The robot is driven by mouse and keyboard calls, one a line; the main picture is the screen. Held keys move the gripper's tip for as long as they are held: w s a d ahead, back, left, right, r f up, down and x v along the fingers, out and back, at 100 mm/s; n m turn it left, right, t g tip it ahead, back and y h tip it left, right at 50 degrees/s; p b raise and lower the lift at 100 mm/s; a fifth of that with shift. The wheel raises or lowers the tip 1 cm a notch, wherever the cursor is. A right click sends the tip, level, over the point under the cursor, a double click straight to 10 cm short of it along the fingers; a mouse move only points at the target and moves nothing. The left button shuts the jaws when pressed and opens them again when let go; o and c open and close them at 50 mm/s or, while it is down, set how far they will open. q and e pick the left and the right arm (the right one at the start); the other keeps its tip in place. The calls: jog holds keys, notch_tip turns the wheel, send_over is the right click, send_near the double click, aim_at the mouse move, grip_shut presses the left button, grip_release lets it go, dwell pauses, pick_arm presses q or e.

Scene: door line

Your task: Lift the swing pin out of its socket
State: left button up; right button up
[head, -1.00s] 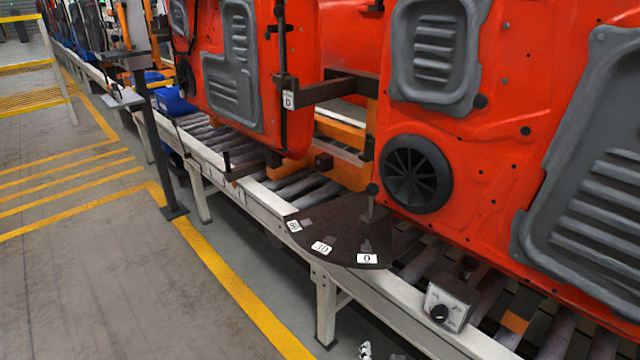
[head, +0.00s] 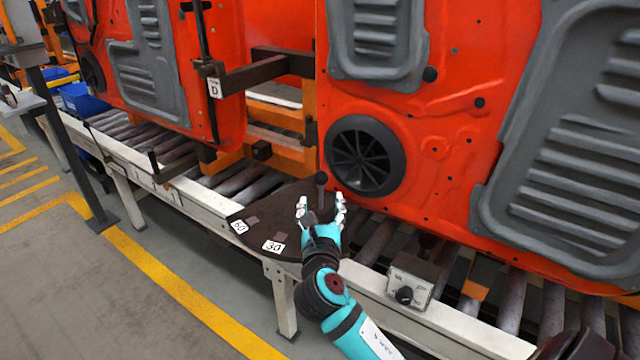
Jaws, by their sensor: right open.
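The swing pin (head: 321,180) is a thin upright rod with a dark ball on top. It stands over the dark rounded plate (head: 258,210) at the conveyor's edge, in front of the red door panel. My right gripper (head: 321,204) is open, its white fingertips pointing away from me, one to each side of the pin in the picture. I cannot tell whether the fingers are around the pin or short of it. The pin's foot and its socket are hidden behind the gripper. The plate shows labels 60 (head: 239,227) and 30 (head: 274,246).
Red door panels (head: 450,150) with grey inserts hang over the roller conveyor (head: 190,213). A dark bracket arm (head: 258,75) with a "D" tag juts out behind the plate. A control box with a knob (head: 408,285) stands right of my gripper. The floor at left is open.

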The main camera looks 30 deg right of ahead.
aim_at(321, 187)
jog(key=x, duration=0.8)
jog(key=shift+c, duration=0.2)
grip_shut()
